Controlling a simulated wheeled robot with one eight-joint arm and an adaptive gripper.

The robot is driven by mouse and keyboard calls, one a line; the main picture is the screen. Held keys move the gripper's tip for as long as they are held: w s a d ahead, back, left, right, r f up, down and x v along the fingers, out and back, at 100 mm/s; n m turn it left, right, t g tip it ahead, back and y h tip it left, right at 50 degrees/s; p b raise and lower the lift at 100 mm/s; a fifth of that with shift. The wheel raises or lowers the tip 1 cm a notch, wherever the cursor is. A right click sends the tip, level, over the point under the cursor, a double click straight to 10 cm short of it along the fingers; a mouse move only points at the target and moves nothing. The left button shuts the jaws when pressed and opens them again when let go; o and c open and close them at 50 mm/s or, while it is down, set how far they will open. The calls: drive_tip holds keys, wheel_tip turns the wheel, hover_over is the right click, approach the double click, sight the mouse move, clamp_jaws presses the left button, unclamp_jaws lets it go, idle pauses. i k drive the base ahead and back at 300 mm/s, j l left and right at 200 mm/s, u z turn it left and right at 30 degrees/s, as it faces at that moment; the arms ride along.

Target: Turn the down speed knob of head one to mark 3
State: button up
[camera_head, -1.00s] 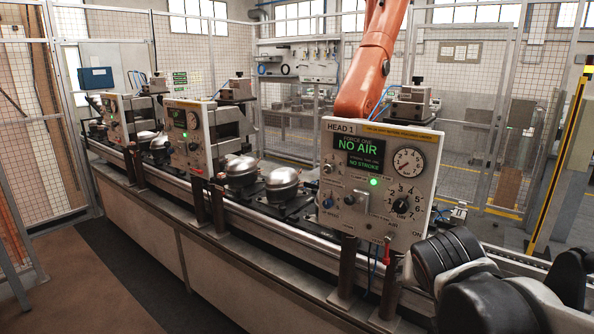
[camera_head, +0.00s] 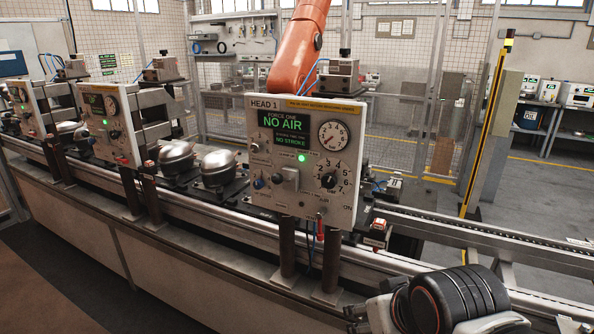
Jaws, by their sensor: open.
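The head one panel (camera_head: 303,208) is a pale upright plate marked HEAD 1. Its green screen (camera_head: 283,134) reads NO AIR and NO STROKE. A black knob (camera_head: 328,181) sits inside a ring of numbers at lower right; its pointer setting and label are too small to read. I cannot tell by label which is the down speed knob. Dark pieces at the bottom edge look like part of my gripper (camera_head: 357,319). They are cut off, below and apart from the panel, with nothing seen held.
A round gauge (camera_head: 332,135) and lit green lamp (camera_head: 302,158) are on the panel. A red-handled valve (camera_head: 320,228) hangs below it. Metal compressor domes (camera_head: 218,167) and other heads (camera_head: 108,125) stand left along the conveyor (camera_head: 215,215). An orange robot arm (camera_head: 300,50) stands behind.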

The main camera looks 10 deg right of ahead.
sight(255, 147)
drive_tip(key=j, duration=0.65)
drive_tip(key=i+j, duration=0.15)
drive_tip(key=j, duration=0.55)
